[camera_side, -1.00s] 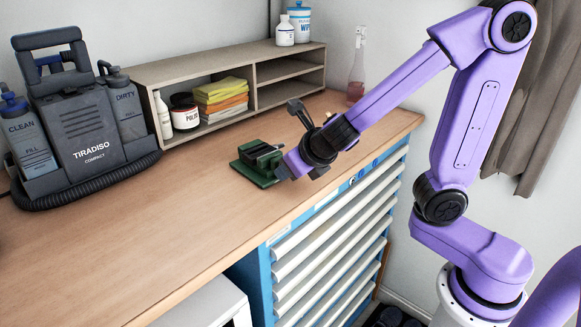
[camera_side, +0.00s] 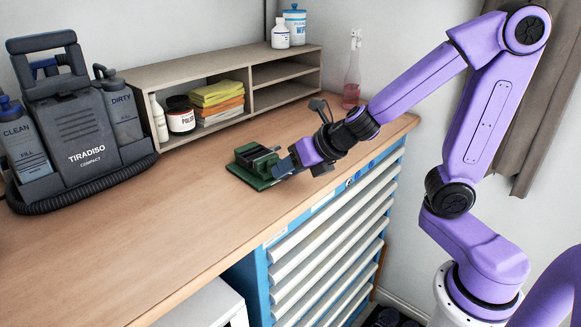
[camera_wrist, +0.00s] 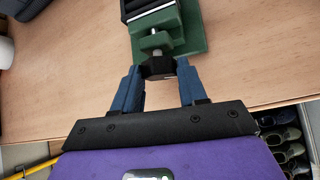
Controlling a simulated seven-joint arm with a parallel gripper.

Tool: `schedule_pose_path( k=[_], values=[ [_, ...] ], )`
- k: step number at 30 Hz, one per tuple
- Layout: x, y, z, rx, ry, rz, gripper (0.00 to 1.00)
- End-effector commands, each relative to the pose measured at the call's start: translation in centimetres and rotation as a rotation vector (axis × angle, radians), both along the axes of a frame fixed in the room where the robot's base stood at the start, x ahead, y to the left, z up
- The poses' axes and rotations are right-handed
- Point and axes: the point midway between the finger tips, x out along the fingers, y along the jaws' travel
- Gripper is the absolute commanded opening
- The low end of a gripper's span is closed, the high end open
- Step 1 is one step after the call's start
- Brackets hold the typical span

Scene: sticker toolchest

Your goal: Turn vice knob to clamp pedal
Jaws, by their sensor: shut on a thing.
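A green vice (camera_side: 262,178) sits on the wooden bench near its front edge; it also shows at the top of the wrist view (camera_wrist: 190,35). Its dark knob (camera_wrist: 158,69) is on the end of a metal screw facing me. My gripper (camera_wrist: 158,74) has its two blue fingers on either side of the knob, shut on it. In the side view my gripper (camera_side: 286,165) comes at the vice from the right. A black ridged piece (camera_wrist: 140,7) shows at the vice jaws, cut off by the frame edge; I cannot tell whether it is the pedal or how tightly it is held.
A wooden shelf (camera_side: 250,100) with cloths (camera_side: 218,98) and containers stands behind the vice. A spray bottle (camera_side: 352,75) stands at the back right. A grey cleaning machine (camera_side: 85,125) is at the left. The bench between machine and vice is clear. Drawers (camera_side: 335,235) are below.

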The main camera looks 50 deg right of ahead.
Motion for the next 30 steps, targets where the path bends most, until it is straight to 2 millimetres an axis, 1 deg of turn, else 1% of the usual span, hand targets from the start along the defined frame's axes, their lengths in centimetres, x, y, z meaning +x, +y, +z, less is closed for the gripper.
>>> schedule_pose_path(
  k=[12,13,14,24,30],
  values=[
    [0.04,0.11,0.09,0.006,-0.002,0.003,0.12],
    [0.04,0.11,0.09,0.006,-0.003,0.003,0.45],
    [0.04,0.11,0.09,0.006,-0.003,0.003,0.53],
    [-0.01,0.03,0.08,0.004,-0.002,0.001,0.53],
    [-0.39,-0.11,0.65,0.004,-0.009,-0.002,0.53]
  ],
)
